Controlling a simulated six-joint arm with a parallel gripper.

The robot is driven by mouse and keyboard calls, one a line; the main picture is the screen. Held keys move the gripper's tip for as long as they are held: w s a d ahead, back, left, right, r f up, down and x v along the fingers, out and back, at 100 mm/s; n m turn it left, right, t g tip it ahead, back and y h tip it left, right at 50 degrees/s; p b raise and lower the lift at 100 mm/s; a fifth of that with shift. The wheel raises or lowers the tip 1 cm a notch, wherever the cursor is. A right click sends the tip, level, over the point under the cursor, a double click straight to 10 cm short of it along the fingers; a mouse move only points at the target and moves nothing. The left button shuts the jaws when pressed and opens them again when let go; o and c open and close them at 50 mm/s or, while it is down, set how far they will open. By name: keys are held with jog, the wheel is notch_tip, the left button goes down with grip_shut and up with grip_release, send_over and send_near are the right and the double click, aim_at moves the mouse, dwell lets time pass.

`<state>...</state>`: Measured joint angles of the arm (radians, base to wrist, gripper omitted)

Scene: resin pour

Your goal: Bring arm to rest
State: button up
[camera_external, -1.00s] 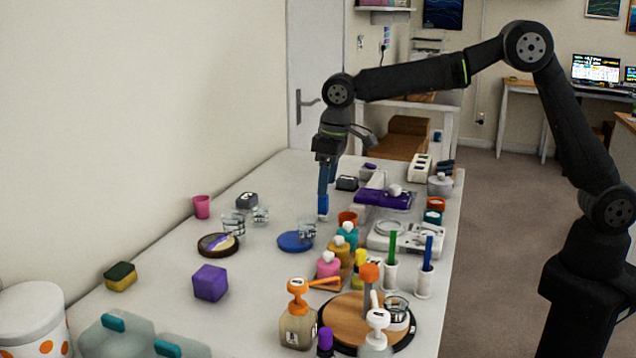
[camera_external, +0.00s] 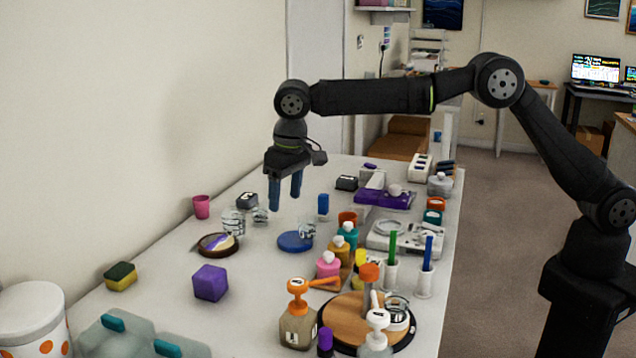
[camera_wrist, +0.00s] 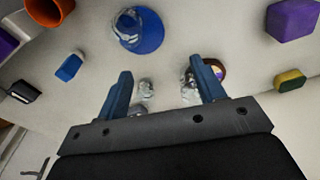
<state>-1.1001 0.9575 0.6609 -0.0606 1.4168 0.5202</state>
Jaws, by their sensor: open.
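My gripper (camera_external: 286,190) hangs above the table with its two blue fingers apart and nothing between them. In the wrist view the gripper (camera_wrist: 163,80) also shows open, with clear glasses (camera_wrist: 146,90) beyond and below the fingers. In the external view my arm reaches left over the table from its base at the right. A small blue block (camera_external: 323,204) stands upright on the table, to the right of the gripper and apart from it; it also shows in the wrist view (camera_wrist: 69,66).
Below are glass cups (camera_external: 233,223), a blue disc (camera_external: 295,241) with a glass, and a dark round coaster (camera_external: 217,245). A purple cube (camera_external: 210,283), a sponge (camera_external: 120,276) and a pink cup (camera_external: 201,206) lie left. Bottles and a wooden turntable (camera_external: 338,315) crowd the front right.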

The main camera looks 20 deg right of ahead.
jog(key=s+a+f, duration=0.4)
jog(key=a, duration=0.1)
jog(key=s+a+f, duration=0.2)
jog(key=a, duration=0.1)
jog(key=shift+s+a+f, duration=0.1)
jog(key=shift+f, duration=0.1)
jog(key=shift+s+a+f, duration=0.15)
jog(key=shift+f, duration=0.25)
jog(key=shift+s+a+f, duration=0.1)
jog(key=shift+a+f, duration=0.05)
jog(key=shift+f, duration=0.2)
